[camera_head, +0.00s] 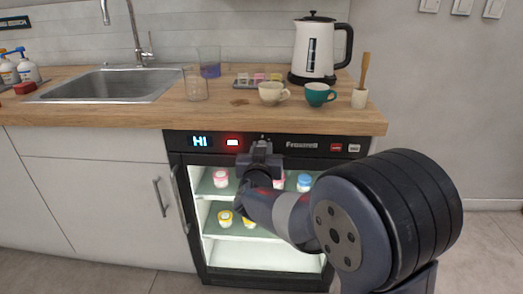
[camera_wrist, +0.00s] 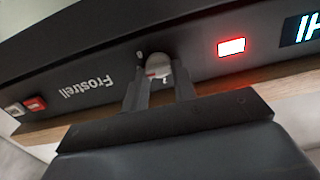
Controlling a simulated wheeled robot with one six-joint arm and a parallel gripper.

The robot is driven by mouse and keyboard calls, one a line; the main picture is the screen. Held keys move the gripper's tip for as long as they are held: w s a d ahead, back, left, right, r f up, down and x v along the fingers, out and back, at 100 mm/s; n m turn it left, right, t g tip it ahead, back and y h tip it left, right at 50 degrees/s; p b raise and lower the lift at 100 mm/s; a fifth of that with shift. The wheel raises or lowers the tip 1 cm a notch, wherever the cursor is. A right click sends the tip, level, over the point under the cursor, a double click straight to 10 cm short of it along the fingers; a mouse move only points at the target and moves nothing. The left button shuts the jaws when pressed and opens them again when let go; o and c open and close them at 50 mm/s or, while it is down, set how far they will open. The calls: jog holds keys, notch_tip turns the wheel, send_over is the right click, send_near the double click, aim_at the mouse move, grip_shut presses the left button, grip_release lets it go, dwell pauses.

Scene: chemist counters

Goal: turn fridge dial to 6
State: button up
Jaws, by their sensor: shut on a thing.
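The black under-counter fridge (camera_head: 182,140) has a control panel along its top. Its display (camera_head: 200,141) reads "HI", and a red light (camera_head: 232,142) glows beside it. The round pale dial (camera_wrist: 158,66) shows in the wrist view between my fingers, next to a small white mark. My gripper (camera_head: 262,148) is at the panel, and its two fingers (camera_wrist: 160,82) are shut on the dial. The head view mostly hides the dial behind my gripper. The dial's setting cannot be read.
The wooden counter (camera_head: 130,112) overhangs just above the panel. It bears a kettle (camera_head: 316,48), a cream cup (camera_head: 272,93), a teal cup (camera_head: 319,94) and glasses. Red and white buttons (camera_head: 336,147) sit at the panel's right. The fridge handle (camera_head: 180,202) stands out at left.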

jog(key=o, duration=1)
jog(key=shift+s, duration=0.15)
jog(key=s+p, duration=0.2)
jog(key=s, duration=0.8)
jog(key=shift+s+a, duration=0.2)
jog(key=shift+s, duration=0.1)
jog(key=shift+w, duration=0.15)
jog(key=w+b, duration=0.2)
jog(key=w, duration=0.8)
jog(key=shift+w+d, duration=0.15)
jog(key=shift+w, duration=0.15)
